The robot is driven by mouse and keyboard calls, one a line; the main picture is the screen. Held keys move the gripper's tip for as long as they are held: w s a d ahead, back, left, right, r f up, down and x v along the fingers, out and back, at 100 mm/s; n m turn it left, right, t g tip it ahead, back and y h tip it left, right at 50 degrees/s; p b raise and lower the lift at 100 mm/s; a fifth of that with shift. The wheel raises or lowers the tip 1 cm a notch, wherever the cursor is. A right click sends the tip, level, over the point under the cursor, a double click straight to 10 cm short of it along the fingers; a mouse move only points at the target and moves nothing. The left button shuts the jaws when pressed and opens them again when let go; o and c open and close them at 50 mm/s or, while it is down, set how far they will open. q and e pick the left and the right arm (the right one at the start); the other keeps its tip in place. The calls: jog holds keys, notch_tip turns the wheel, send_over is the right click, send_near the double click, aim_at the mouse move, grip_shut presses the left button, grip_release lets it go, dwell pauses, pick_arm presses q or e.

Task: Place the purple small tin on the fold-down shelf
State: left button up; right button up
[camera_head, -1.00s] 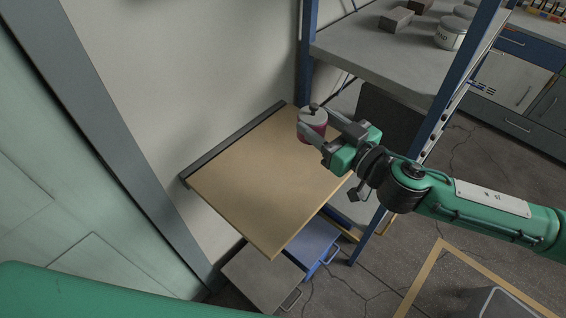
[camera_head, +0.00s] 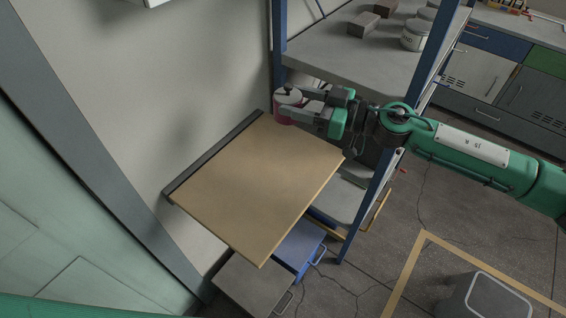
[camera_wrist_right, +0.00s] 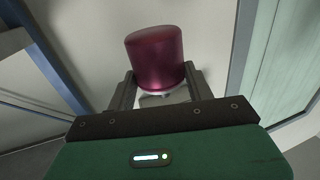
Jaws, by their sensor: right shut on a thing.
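The purple small tin (camera_head: 285,107) has a pale lid and is gripped by my right gripper (camera_head: 290,103), which is shut on it. In the head view it is seen over the far corner of the fold-down shelf (camera_head: 240,190), a light wooden board hinged on the wall at a dark strip. I cannot tell its exact height above the board. In the right wrist view the tin (camera_wrist_right: 157,57) sits between the two fingers (camera_wrist_right: 155,88), its purple side showing. My left gripper is not in view.
A blue-framed rack with a grey top (camera_head: 350,50) holding blocks and tins (camera_head: 416,36) stands right behind the shelf. Drawers (camera_head: 300,247) stand below the shelf. A grey bin (camera_head: 487,300) is on the floor at lower right. Most of the board is bare.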

notch_tip(320, 180, down, 18)
jog(key=shift+r+b, duration=0.1)
jog(key=shift+b, duration=1.15)
jog(key=shift+f, duration=0.25)
jog(key=o, duration=1.1)
jog(key=shift+c, duration=0.2)
